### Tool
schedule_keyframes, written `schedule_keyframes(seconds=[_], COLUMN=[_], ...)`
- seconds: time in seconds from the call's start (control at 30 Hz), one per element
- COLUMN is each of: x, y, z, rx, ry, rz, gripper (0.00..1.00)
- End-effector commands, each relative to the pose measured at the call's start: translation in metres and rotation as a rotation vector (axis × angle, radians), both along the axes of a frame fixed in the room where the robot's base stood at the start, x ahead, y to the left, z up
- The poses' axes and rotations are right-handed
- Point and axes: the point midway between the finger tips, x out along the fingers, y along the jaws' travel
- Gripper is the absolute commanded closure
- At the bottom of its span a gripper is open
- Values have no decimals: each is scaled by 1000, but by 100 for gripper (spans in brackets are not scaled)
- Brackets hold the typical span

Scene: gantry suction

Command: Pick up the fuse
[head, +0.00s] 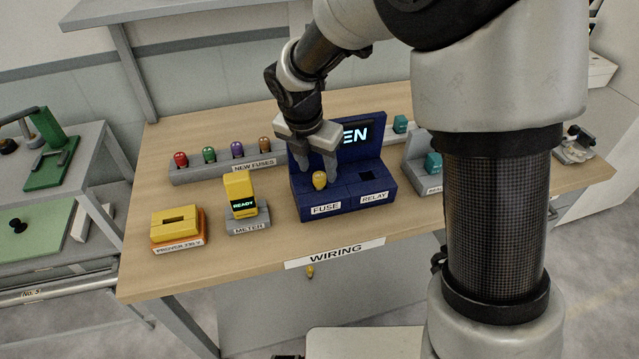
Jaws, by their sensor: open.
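A yellow fuse (320,180) stands upright in the fuse position of a blue box (347,193) labelled FUSE and RELAY. My gripper (318,166) is open above the box, with its fingers pointing down near the fuse, one to the left of it and one up and to the right. I cannot tell whether either finger touches the fuse. The relay position beside it shows a dark, empty opening. The lit display on the box is partly hidden by my gripper.
A NEW FUSES rack (215,169) with red, green, purple and orange fuses stands behind left. A yellow meter (241,196) reading READY and a yellow proving unit (177,226) sit left. A grey holder with a teal relay (433,163) stands right. The table front is clear.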

Motion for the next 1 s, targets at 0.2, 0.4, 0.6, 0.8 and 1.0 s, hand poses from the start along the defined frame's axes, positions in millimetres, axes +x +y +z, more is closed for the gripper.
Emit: schedule_keyframes(seconds=[0.2, 0.4, 0.6, 0.8, 1.0], x=[5, 6, 6, 6, 6], y=[-3, -3, -3, -3, -3], z=[-22, -22, -22, -22, -16], rx=[0, 1, 1, 1, 1], ry=[0, -1, -1, -1, -2], rz=[0, -1, -1, -1, 0], gripper=[54, 54, 83, 100, 100])
